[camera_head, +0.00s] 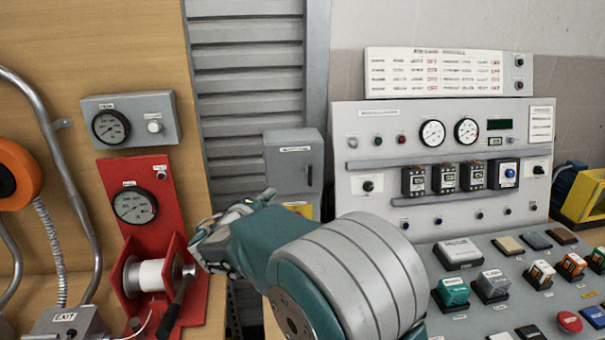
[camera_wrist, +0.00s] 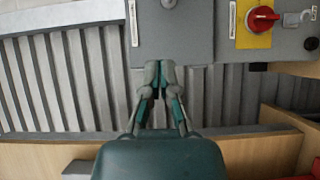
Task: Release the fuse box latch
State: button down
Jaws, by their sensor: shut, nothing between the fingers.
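The fuse box, a grey cabinet (camera_head: 291,168) with a label near its top, is mounted right of the louvred panel in the head view. In the head view my gripper (camera_head: 205,243) is below and left of the box.
A yellow plate with a red rotary switch (camera_wrist: 263,17) sits beside the box in the wrist view. A red winch stand (camera_head: 140,205) with a white spool is left of my gripper. A control console (camera_head: 440,210) fills the right. The louvred panel (camera_head: 245,70) stands behind.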

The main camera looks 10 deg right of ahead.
jog(key=shift+w+a, duration=0.15)
jog(key=shift+a, duration=0.2)
jog(key=x, duration=0.4)
jog(key=s+d+x, duration=0.1)
jog(key=x, duration=0.3)
jog(key=d+x, duration=0.1)
jog(key=x, duration=0.4)
jog(key=shift+s+d, duration=0.1)
jog(key=shift+s, duration=0.2)
